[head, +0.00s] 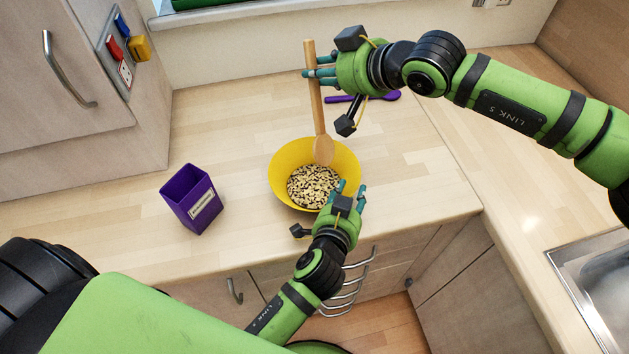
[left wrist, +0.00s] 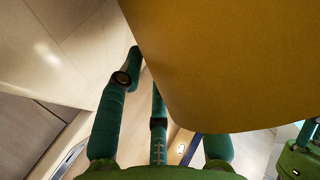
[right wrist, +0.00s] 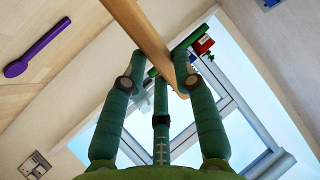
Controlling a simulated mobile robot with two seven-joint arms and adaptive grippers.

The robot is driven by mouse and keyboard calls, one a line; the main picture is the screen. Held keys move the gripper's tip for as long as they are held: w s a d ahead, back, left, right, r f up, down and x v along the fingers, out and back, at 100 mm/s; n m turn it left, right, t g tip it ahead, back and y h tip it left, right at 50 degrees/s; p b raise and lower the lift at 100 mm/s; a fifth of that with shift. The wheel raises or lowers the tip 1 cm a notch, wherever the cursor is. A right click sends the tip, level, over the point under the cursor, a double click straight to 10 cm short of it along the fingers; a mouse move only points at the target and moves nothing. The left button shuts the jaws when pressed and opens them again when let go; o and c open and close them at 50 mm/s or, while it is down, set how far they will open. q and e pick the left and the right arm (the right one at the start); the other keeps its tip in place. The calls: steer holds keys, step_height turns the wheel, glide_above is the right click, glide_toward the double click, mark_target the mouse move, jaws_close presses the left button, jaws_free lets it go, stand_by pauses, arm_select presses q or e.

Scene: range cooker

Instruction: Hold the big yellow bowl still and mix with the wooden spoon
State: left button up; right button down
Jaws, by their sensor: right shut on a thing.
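The big yellow bowl (head: 280,165) stands upright on the worktop with a dark-and-pale grainy mix (head: 312,188) in it. My right gripper (head: 318,73) is shut on the handle of the wooden spoon (head: 312,95), above the bowl. The spoon is nearly upright, its head (head: 323,150) over the mix; whether it touches is unclear. The spoon handle also crosses the right wrist view (right wrist: 150,45). My left gripper (head: 348,190) is at the bowl's near right side, its fingers spread. The bowl's wall (left wrist: 230,60) fills much of the left wrist view and hides part of one finger.
A purple labelled container (head: 192,200) stands left of the bowl. A purple spoon (head: 390,96) lies behind my right gripper. A sink (head: 600,280) is at the lower right, and drawers are below the front edge. The worktop between container and bowl is clear.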

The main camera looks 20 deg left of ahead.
arm_select(q)
steer(key=v, duration=1.1)
steer(key=shift+s, duration=0.35)
steer(key=shift+d+r, duration=0.1)
